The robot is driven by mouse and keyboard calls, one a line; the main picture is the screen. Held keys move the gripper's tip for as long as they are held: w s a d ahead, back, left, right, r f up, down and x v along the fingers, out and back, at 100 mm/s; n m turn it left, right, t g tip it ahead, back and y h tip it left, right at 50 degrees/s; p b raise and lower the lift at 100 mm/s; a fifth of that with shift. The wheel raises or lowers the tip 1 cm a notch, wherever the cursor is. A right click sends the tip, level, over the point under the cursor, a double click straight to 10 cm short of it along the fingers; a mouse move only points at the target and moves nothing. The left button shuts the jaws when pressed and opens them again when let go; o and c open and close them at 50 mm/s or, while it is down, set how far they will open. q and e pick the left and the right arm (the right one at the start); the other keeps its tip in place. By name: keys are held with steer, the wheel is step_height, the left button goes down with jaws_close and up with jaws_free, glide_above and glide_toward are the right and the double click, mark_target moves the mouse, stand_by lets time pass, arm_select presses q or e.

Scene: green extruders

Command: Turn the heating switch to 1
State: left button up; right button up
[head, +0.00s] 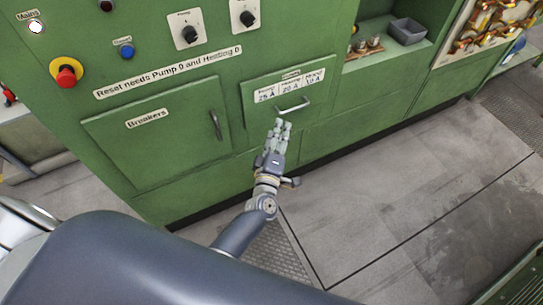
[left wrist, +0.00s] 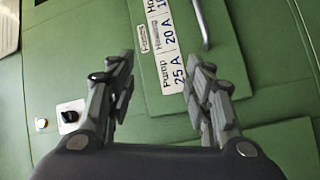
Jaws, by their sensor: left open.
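The heating switch seems to be the right one of two black knobs on white plates (head: 244,14), at the top edge of the head view. Its label is cut off and its setting is too small to read. A black knob on a white plate, likely the same switch, shows in the left wrist view (left wrist: 70,116), left of the fingers. My left gripper (head: 281,123) is open and empty, in front of the fuse drawer and well below the switch. Its spread fingers also show in the left wrist view (left wrist: 163,75). My right gripper is not in view.
The pump switch (head: 186,30) is left of the heating switch. A red emergency knob (head: 66,75) and a blue button (head: 126,50) are further left. The drawer handle (head: 293,104) sticks out near my left fingertips. The breaker door handle (head: 215,125) is to their left.

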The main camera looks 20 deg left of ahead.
arm_select(q)
steer(key=s+f+m+g+h, duration=0.1)
steer(key=s+f+m+h, duration=0.1)
steer(key=f, duration=0.4)
steer(key=shift+s+d+f+m, duration=0.2)
steer(key=shift+s+f+m, duration=0.2)
steer(key=shift+s+m, duration=0.25)
steer(key=s+f+m+g+h, duration=0.1)
steer(key=s+f+m+g, duration=0.35)
steer(key=s+f, duration=0.7)
steer(key=s+f+m+g+h, duration=0.1)
steer(key=s+f+m+g, duration=0.35)
steer(key=s+f, duration=0.7)
steer(key=s+a+f+m+g, duration=0.2)
steer(key=s+f, duration=0.2)
steer(key=s, duration=0.4)
steer(key=s+a+f+m+g, duration=0.2)
steer(key=s+a+f, duration=0.1)
steer(key=s, duration=0.5)
steer(key=s+a+f+m+g+y, duration=0.1)
steer(key=s+a+f+m+g, duration=0.1)
steer(key=s+f, duration=0.4)
steer(key=shift+s+a+g, duration=0.25)
steer(key=shift+s+g, duration=0.25)
steer(key=shift+s, duration=0.6)
